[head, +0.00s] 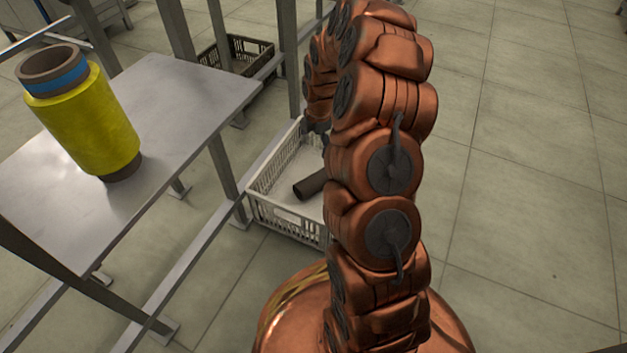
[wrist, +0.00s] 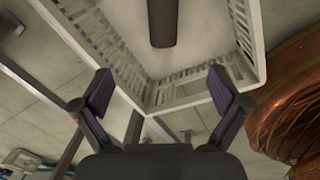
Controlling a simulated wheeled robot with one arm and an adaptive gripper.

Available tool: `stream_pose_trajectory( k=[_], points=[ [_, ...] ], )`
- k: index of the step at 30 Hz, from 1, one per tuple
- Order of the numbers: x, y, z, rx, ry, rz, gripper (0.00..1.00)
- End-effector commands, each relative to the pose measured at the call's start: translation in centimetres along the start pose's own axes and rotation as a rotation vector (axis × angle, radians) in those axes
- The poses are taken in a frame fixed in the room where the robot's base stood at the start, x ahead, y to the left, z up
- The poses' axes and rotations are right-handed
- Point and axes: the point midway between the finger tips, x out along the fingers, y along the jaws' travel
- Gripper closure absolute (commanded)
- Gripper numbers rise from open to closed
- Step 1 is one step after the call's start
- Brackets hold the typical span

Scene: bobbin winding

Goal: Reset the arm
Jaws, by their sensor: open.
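My arm (head: 375,165) arches up and over in the head view, with its end mostly hidden behind its own links. In the wrist view my gripper (wrist: 160,88) is open, with its two dark fingers wide apart and nothing between them. It points at a white crate (head: 285,216), which also shows in the wrist view (wrist: 252,42). A dark brown tube (head: 310,184) lies inside the crate. The same tube (wrist: 162,22) shows beyond the fingertips, apart from them.
A grey metal table (head: 185,110) stands at the left. A yellow bobbin (head: 83,122) with a brown core and blue band stands on it. A dark crate (head: 238,58) is behind, among metal posts. The tiled floor (head: 530,130) at the right is clear.

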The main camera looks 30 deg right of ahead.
Motion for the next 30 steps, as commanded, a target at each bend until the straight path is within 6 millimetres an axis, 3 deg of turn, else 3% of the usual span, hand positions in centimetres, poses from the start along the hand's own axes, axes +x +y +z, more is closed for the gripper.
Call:
stream_pose_trajectory(
  k=[14, 17, 20, 30],
  points=[
    [-0.3, 0.0, 0.0, 0.000, 0.000, -0.001, 0.02],
    [-1.2, 0.1, -0.4, 0.008, 0.002, -0.001, 0.02],
    [-3.9, 0.1, -1.4, 0.038, 0.008, -0.002, 0.02],
    [-18.2, -1.2, -8.0, 0.260, 0.035, -0.036, 0.02]
  ],
)
